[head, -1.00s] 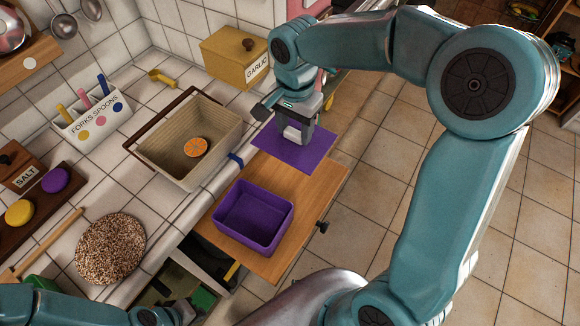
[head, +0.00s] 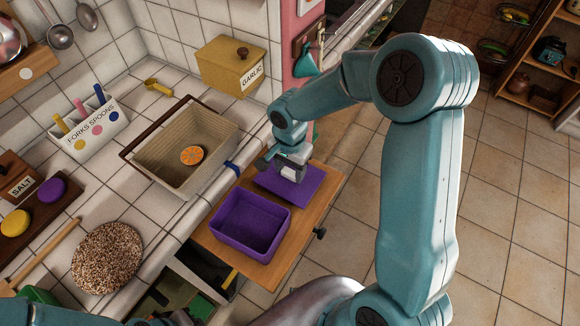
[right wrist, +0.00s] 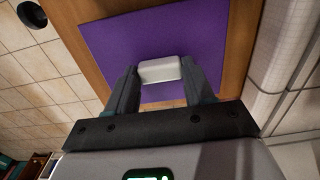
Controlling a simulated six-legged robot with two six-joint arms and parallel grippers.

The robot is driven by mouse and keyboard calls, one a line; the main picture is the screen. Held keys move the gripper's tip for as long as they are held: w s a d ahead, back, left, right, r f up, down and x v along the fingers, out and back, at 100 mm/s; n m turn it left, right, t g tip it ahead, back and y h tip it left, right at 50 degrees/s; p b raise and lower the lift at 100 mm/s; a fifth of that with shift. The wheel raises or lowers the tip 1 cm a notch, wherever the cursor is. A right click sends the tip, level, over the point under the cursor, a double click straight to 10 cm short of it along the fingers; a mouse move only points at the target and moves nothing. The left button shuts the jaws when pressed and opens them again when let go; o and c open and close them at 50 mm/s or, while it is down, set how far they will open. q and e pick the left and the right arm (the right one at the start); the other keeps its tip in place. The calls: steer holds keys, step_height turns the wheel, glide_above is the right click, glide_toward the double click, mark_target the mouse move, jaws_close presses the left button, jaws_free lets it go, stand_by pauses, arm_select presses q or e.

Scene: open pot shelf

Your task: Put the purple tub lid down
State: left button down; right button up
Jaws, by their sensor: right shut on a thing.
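The purple tub lid (head: 308,188) is a flat square at the far end of a pull-out wooden board (head: 328,207). My right gripper (head: 290,170) is above it, shut on its pale block handle (right wrist: 160,70). In the right wrist view the lid (right wrist: 200,40) lies flat over the board (right wrist: 245,50). I cannot tell whether it touches the board. The open, empty purple tub (head: 240,245) stands on the board, nearer than the lid. Part of my left arm shows at the bottom left edge; its fingertips are not clear.
A beige basin (head: 165,180) with an orange slice (head: 191,155) sits left of the board. A garlic box (head: 228,65), a cutlery holder (head: 88,132) and a speckled round mat (head: 107,258) are on the tiled counter. Open floor lies right of the board.

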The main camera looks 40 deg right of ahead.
mark_target(290, 172)
steer(key=shift+f, duration=0.15)
steer(key=o, duration=1.1)
steer(key=shift+w+d, duration=0.1)
step_height(290, 172, up, 12)
steer(key=shift+r, duration=0.2)
steer(key=shift+f, duration=0.1)
